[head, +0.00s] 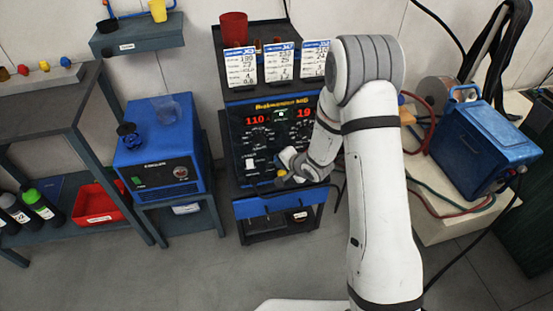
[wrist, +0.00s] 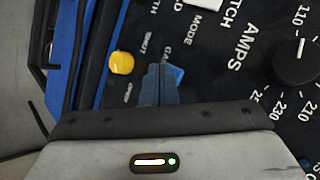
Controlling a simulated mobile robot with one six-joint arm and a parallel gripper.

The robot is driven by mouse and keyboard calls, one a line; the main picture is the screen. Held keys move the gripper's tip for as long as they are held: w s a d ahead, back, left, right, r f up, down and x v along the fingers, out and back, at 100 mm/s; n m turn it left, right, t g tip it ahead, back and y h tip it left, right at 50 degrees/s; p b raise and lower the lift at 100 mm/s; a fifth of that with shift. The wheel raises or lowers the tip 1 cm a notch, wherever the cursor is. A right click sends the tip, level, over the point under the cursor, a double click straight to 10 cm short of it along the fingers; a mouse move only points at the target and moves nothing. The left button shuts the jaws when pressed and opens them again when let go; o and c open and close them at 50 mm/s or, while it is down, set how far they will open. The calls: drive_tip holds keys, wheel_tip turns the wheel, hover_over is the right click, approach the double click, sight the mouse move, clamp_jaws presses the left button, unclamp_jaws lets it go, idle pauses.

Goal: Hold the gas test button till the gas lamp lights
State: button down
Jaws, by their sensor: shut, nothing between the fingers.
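The welder (head: 262,141) is a dark control panel with red digits reading 110 and 19. In the wrist view its black panel (wrist: 225,85) appears turned sideways. A blue button (wrist: 176,74) sits by a label starting "GA", partly covered by my gripper (wrist: 160,72). The fingers are shut and empty, with their tips over or against that button; I cannot tell whether it is pressed. A round yellow button or lamp (wrist: 121,62) is beside the fingers, apart from them. In the head view my gripper (head: 281,176) is at the panel's lower part. I cannot make out a lit gas lamp.
A large black knob (wrist: 295,62) by the AMPS scale is right of the fingers in the wrist view. White cards (head: 277,64) and a red cup (head: 234,30) stand on top of the welder. A blue machine (head: 155,165) is left; a blue case (head: 478,145) is right.

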drive_tip(key=shift+w+a, duration=0.1)
drive_tip(key=shift+w, duration=0.35)
idle(1.8)
idle(0.7)
drive_tip(key=shift+s+d, duration=0.25)
drive_tip(key=shift+s, duration=0.6)
drive_tip(key=s, duration=0.2)
drive_tip(key=s+d, duration=0.1)
drive_tip(key=s, duration=0.1)
drive_tip(key=shift+s+d, duration=0.2)
drive_tip(key=shift+s, duration=0.2)
